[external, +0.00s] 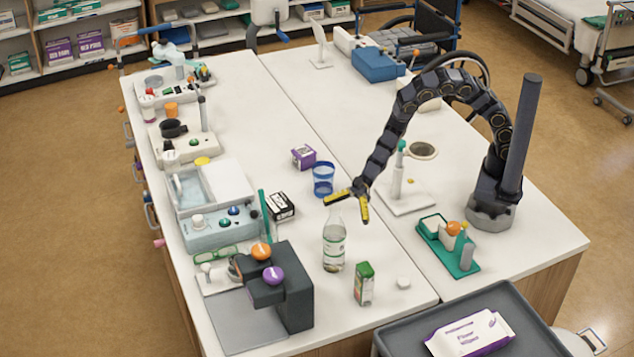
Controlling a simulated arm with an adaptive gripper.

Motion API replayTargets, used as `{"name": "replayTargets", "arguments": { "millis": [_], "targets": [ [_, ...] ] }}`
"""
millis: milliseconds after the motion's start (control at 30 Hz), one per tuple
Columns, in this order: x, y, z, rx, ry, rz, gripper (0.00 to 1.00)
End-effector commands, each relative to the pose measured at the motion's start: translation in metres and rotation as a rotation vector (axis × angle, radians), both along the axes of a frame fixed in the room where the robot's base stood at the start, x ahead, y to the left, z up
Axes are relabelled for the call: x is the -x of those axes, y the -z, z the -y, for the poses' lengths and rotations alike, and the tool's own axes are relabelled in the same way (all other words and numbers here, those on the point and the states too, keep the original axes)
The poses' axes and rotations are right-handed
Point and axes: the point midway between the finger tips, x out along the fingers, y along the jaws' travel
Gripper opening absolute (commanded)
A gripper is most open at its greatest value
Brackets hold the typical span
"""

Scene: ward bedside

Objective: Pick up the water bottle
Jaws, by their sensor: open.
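The water bottle (334,248) is clear with a pale green label and stands upright on the white table, near the middle front. My gripper (348,210) has dark and yellow fingers. It is open and empty, with its fingers spread just above and slightly right of the bottle's neck. From this view I cannot tell whether a finger touches the neck. The bottle's top is partly hidden near the fingers.
A blue cup (323,179) stands just behind the bottle. A green and brown carton (364,284) stands in front to the right. A dark device with orange and purple knobs (290,290) is to the left. A black-and-white box (281,206) lies behind left.

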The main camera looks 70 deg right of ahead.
Motion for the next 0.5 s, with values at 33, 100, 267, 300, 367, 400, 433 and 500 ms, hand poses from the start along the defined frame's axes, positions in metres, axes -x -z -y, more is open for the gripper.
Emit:
{"name": "replayTargets", "arguments": {
  "millis": [33,100,267,300,367,400,433,500],
  "targets": [
    [0.007,0.003,-0.005,-0.018,-0.023,-0.012,0.97],
    [0.010,0.004,-0.012,-0.031,-0.039,-0.018,0.97],
    [0.008,0.008,-0.028,-0.039,-0.042,-0.015,0.97],
    [0.007,0.011,-0.032,-0.037,-0.040,-0.016,0.97],
    [0.007,0.014,-0.038,-0.033,-0.039,-0.018,0.97],
    [0.008,0.017,-0.042,-0.031,-0.040,-0.019,0.97],
    [0.008,0.018,-0.046,-0.031,-0.040,-0.019,0.97],
    [0.008,0.022,-0.057,-0.033,-0.039,-0.018,0.97]
  ]
}}
